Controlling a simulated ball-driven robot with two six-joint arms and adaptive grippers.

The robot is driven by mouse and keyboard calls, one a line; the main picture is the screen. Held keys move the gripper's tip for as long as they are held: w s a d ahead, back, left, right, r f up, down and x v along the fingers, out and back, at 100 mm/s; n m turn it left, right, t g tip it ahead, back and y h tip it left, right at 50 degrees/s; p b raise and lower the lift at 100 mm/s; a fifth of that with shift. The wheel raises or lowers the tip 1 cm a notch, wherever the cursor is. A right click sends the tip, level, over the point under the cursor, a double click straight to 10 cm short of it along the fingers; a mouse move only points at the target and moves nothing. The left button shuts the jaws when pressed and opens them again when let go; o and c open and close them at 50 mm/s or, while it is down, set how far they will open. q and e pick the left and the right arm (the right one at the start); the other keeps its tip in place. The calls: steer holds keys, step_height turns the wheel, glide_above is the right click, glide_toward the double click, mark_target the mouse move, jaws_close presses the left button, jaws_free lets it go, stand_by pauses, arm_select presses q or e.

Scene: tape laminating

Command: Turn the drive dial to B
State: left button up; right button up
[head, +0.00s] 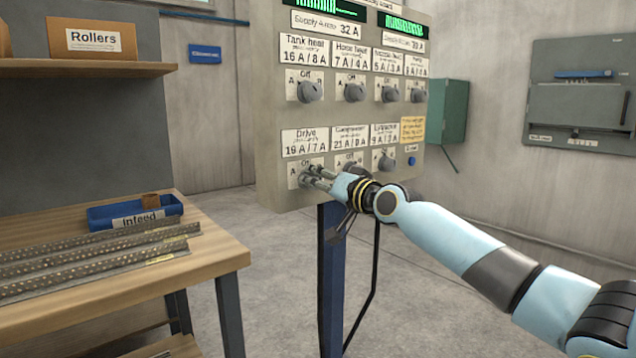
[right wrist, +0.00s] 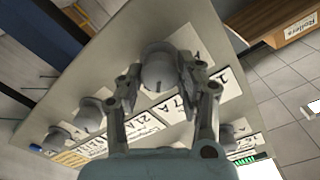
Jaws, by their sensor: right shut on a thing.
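In the right wrist view the dial (right wrist: 158,68) sits between the two fingers of the gripper (right wrist: 160,76). The fingers and hand hide part of the dial plate, so I cannot tell which mark the dial points to. My left gripper is not in view.
Other dials (head: 310,92) sit in the row above, and the lubricator-side dial (head: 386,163) is right of the hand. A wooden bench (head: 215,250) with a blue infeed bin (head: 100,217) and metal strips (head: 95,262) stands left. The panel's blue post (head: 331,270) stands below the hand.

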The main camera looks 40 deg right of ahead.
steer(key=o, duration=1.1)
steer(key=shift+o, duration=0.2)
steer(key=s, duration=0.7)
steer(key=shift+s+d, duration=0.25)
